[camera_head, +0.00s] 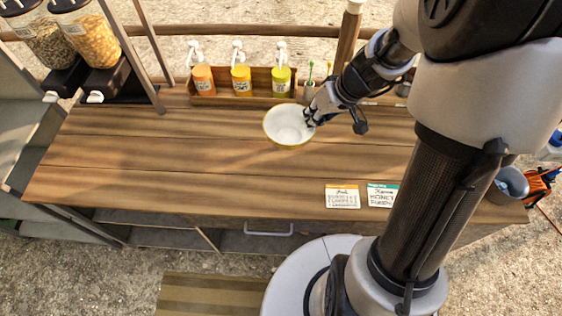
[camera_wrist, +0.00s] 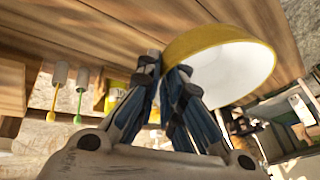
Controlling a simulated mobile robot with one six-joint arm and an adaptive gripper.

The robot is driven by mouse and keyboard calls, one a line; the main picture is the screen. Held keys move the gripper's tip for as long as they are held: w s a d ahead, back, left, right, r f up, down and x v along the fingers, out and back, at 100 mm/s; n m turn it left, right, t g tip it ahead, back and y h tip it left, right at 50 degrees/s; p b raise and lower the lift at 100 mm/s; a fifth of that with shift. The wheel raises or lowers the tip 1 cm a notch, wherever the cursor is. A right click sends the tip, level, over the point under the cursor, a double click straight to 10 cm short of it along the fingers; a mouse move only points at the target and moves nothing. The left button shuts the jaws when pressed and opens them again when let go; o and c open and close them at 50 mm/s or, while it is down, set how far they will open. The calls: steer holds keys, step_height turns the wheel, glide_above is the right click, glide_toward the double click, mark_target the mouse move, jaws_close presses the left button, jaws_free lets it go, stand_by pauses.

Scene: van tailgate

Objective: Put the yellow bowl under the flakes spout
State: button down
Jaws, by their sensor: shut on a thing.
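The yellow bowl (camera_head: 284,129) has a white inside and a yellow rim and is near the middle of the table in the head view. My gripper (camera_head: 311,117) is shut on its right edge. In the wrist view the bowl (camera_wrist: 222,62) fills the upper right, with my gripper's fingers (camera_wrist: 168,82) at its rim. Whether the bowl touches the table is hard to tell. The flakes dispenser (camera_head: 92,42) is at the back left, beside a dispenser of darker grains (camera_head: 42,42). A white-tipped spout (camera_head: 95,97) shows below the flakes.
A wooden rack (camera_head: 228,100) with several pump bottles stands at the back, behind the bowl. A dark post (camera_head: 147,55) rises just right of the dispensers. Two cards (camera_head: 342,196) lie near the front edge. The table's left middle (camera_head: 150,150) is clear.

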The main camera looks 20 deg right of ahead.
steer(key=shift+s+d+f+b, duration=0.1)
steer(key=shift+f+b, duration=1.85)
steer(key=shift+f, duration=2.75)
steer(key=shift+d+f+b, duration=0.1)
steer(key=shift+f+b, duration=1.8)
steer(key=shift+f, duration=2.8)
steer(key=shift+f, duration=0.15)
steer(key=c, duration=1.8)
jaws_free()
steer(key=shift+o, duration=0.2)
